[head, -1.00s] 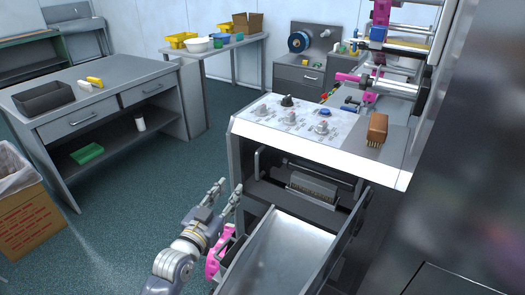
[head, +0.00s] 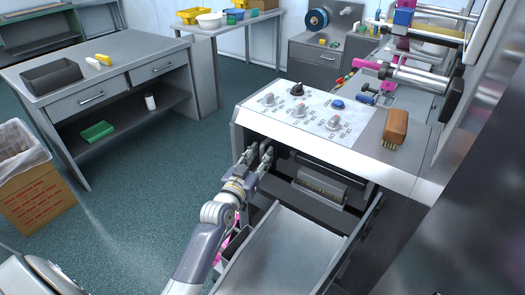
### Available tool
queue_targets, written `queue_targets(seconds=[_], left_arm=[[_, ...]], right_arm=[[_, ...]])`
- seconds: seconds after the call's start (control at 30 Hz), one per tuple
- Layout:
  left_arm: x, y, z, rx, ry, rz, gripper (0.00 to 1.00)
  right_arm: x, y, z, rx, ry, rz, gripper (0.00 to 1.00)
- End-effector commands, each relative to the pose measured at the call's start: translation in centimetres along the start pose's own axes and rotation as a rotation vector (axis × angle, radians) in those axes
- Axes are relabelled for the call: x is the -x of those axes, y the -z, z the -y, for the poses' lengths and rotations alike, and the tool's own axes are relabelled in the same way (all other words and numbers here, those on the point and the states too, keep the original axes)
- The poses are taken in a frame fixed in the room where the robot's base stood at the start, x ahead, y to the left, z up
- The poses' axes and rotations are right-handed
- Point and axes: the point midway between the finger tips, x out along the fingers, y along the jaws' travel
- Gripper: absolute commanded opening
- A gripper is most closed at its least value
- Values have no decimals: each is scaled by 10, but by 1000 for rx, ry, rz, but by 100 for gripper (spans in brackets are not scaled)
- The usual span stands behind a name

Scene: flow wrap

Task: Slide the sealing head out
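The sealing head (head: 320,187) is a grey block with a ridged front. It sits in the dark opening of the machine, below the white control panel (head: 310,112). My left gripper (head: 260,155) is at the left side of this opening, close to the panel's lower edge. Its two fingers are apart, with a narrow gap between them. The upright grey bar at the left of the opening is mostly hidden behind the fingers, and I cannot tell whether they touch it. My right gripper is not in view.
An open metal drawer or tray (head: 290,250) juts out below the sealing head. A pink part (head: 229,248) is beside it, near my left arm. A brown brush (head: 395,127) lies on the machine top. A workbench (head: 120,75) stands left, with open floor between.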

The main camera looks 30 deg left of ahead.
Motion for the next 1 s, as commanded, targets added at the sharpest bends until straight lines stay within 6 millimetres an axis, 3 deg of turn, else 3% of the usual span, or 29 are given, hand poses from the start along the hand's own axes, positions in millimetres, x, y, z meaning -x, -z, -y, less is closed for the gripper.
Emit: queue_targets(seconds=[0.2, 0.5, 0.67, 1.0], left_arm=[[-17, 0, 0, -2, 0, 0, 32], [-19, 0, 0, -2, 0, 0, 32], [-19, 0, 0, -2, 0, 0, 0], [-20, 0, 1, -2, 0, 1, 0]], right_arm=[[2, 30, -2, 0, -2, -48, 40], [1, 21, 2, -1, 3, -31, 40], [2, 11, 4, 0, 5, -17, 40], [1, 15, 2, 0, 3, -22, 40]])
